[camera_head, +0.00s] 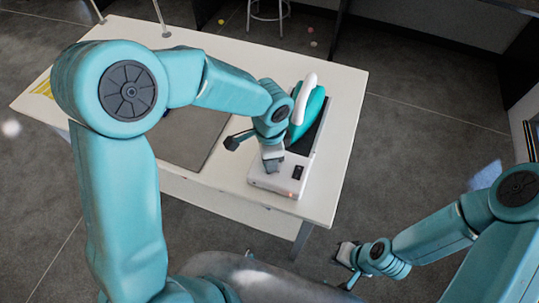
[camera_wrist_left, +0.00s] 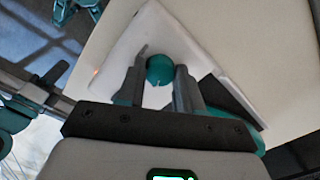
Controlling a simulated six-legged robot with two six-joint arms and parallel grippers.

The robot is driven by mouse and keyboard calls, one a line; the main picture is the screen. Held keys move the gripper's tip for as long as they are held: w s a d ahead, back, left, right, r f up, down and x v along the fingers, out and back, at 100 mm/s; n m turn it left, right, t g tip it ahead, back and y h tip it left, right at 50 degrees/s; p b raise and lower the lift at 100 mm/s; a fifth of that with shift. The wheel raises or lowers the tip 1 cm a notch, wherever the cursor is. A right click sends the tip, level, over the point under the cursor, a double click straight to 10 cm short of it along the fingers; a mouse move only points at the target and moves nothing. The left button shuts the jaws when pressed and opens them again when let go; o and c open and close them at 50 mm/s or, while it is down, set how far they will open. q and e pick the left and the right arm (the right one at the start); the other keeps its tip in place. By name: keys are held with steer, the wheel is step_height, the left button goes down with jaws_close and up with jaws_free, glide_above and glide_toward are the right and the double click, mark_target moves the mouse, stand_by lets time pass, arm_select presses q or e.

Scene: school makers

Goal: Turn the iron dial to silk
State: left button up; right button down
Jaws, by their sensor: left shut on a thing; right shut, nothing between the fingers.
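The iron (camera_head: 308,110) is teal with a white handle and rests on a white station (camera_head: 285,187) on the table. The dial (camera_wrist_left: 159,70) is a round teal knob on the station's white top, with a small light mark at its lower edge. My left gripper (camera_head: 271,164) is over the front of the station; in the left wrist view its fingers (camera_wrist_left: 163,80) are shut on the dial, one on each side. The gripper hides the dial in the head view. No setting labels are readable. My right gripper (camera_head: 346,252) is shut and empty, away from the table.
The white table (camera_head: 335,90) has a grey mat (camera_head: 195,145) left of the station, partly behind my left arm. A small dark display (camera_head: 298,172) is on the station's front right. A stool (camera_head: 268,10) stands behind the table. Floor is open to the right.

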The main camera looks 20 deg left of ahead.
arm_select(q)
steer(key=shift+w+r, duration=0.1)
stand_by(0.4)
steer(key=o, duration=1)
steer(key=shift+d, duration=0.1)
steer(key=shift+o, duration=0.2)
step_height(320, 180, up, 16)
steer(key=shift+r, duration=0.2)
